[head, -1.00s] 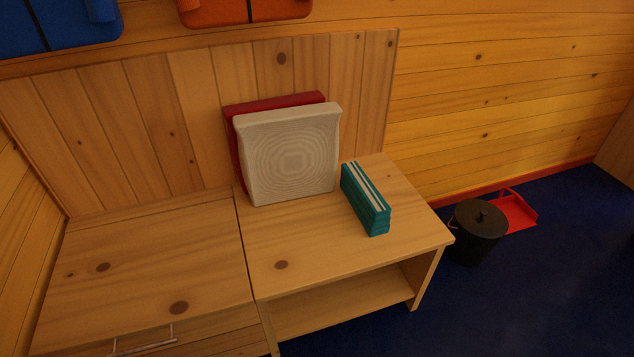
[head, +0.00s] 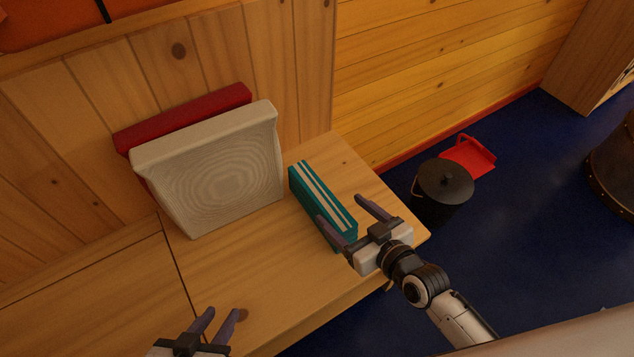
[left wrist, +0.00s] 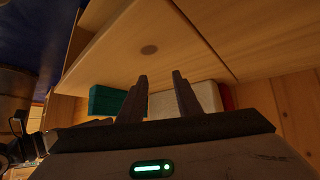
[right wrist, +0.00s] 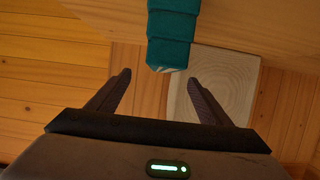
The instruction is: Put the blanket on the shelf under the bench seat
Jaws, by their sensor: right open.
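The teal folded blanket (head: 318,197) with white stripes lies on the wooden bench seat (head: 250,250), near its right end. It also shows in the right wrist view (right wrist: 172,38) and left wrist view (left wrist: 108,100). My right gripper (head: 340,208) is open and empty at the blanket's near end. In the right wrist view, that end lies just beyond the fingertips, closer to the right-hand finger; I cannot tell whether they touch. My left gripper (head: 222,314) is open and empty over the front of the seat, left of the blanket. The shelf under the seat is hidden in the head view.
A beige cushion (head: 215,170) leans on a red cushion (head: 185,118) at the backrest, left of the blanket. A black lidded bucket (head: 442,188) and a red dustpan (head: 468,157) are on the blue floor to the right. The seat's front middle is clear.

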